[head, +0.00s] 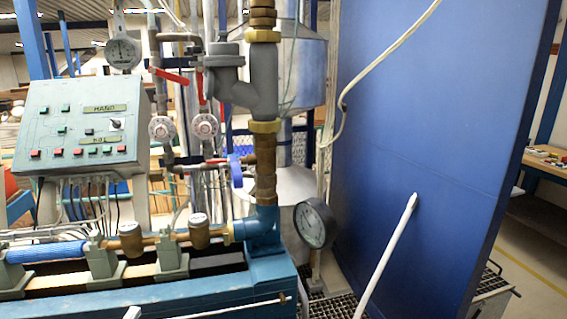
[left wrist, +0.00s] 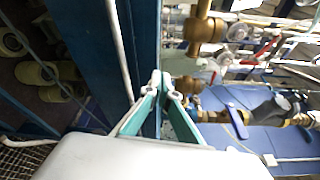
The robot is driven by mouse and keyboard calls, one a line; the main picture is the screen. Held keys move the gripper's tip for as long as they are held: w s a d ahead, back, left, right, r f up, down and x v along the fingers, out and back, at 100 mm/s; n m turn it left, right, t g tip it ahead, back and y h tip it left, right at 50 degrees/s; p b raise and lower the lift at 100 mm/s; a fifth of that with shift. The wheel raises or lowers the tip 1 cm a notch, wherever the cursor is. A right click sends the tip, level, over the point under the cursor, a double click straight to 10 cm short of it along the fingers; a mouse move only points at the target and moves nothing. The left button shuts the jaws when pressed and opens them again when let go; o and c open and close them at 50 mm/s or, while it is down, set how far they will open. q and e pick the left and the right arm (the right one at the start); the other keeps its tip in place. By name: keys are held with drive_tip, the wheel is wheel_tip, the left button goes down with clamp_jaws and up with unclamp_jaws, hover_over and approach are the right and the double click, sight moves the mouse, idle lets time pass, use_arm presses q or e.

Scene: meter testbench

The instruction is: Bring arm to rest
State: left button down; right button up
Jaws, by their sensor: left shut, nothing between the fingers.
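My left gripper (left wrist: 162,80) shows in the left wrist view, with its two teal fingers and grey tips brought together and nothing between them. Its tips point toward a blue beam (left wrist: 142,40) of the bench, with a white pipe alongside; I cannot tell how far they are from it. In the head view I cannot make out the left gripper clearly at the bottom edge. My right gripper is in neither view.
The bench has a control panel (head: 82,125), a dial gauge (head: 314,223), brass valves (head: 200,231) and a blue base (head: 215,291). A large blue panel (head: 430,130) stands at the right. A white rod (head: 388,255) leans before it. Floor shows beyond at far right.

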use_arm(q)
drive_tip(key=s+d+f+n+g+h, duration=0.1)
drive_tip(key=s+d+f+n+g, duration=0.2)
drive_tip(key=s+d+f+n, duration=0.5)
drive_tip(key=s+d+f+n+g+h, duration=0.1)
drive_tip(key=s+d+f+n+g, duration=0.2)
drive_tip(key=s+d+f+n, duration=0.5)
drive_tip(key=s+f, duration=0.3)
drive_tip(key=f, duration=0.3)
drive_tip(key=shift+s+g, duration=0.4)
